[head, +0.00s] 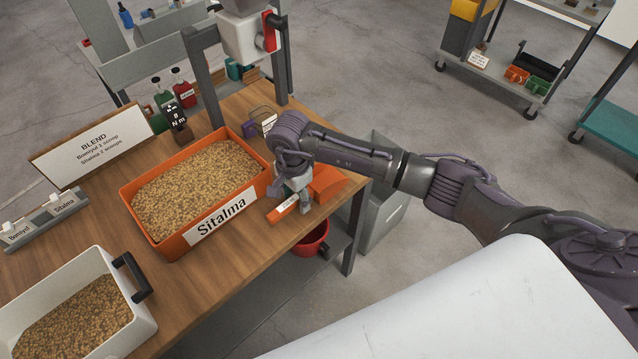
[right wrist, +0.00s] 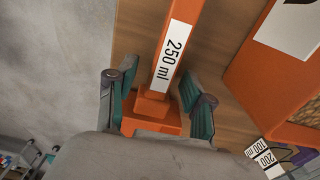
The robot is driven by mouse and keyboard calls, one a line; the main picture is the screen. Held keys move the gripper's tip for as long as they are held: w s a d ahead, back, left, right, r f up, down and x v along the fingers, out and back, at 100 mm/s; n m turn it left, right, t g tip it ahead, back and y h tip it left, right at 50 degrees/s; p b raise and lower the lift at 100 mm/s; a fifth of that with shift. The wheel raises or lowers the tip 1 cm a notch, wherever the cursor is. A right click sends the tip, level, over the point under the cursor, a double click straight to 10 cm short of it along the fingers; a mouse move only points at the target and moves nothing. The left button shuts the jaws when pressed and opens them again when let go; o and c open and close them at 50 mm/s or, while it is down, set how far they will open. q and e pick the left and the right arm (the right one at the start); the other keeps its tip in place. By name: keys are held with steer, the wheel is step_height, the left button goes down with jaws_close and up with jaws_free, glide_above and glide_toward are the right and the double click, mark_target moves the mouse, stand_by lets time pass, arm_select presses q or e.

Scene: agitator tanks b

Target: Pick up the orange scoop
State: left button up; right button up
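The orange scoop (head: 329,183) lies on the wooden table's right end, beside the orange Sitalma bin (head: 157,234). Its handle, with a white "250 ml" label, points to the left and front in the head view. My right gripper (head: 298,202) is lowered over the scoop and hides part of it. In the right wrist view the scoop's handle (right wrist: 178,45) runs between the two fingers of my right gripper (right wrist: 160,92). The fingers are apart, with a gap visible on each side of the handle. My left gripper is not in view.
A white bin (head: 103,259) of brown pellets stands at the front left. A blend sign (head: 92,143) and small bottles stand behind the Sitalma bin. A grey post (head: 204,78) rises at the table's back. A red bucket (head: 312,240) is below the table's right edge.

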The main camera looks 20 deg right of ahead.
jaws_close()
steer(key=shift+r, duration=0.15)
steer(key=shift+w+r+b, duration=0.1)
steer(key=shift+r+b, duration=0.3)
steer(key=shift+r, duration=0.25)
steer(key=r, duration=0.1)
steer(key=r+b, duration=0.1)
steer(key=shift+s+d+r, duration=0.2)
steer(key=shift+s+r, duration=0.1)
steer(key=shift+r, duration=0.05)
steer(key=s+d+r+b, duration=0.3)
steer(key=s+r, duration=0.3)
steer(key=s, duration=0.5)
steer(key=shift+r, duration=0.4)
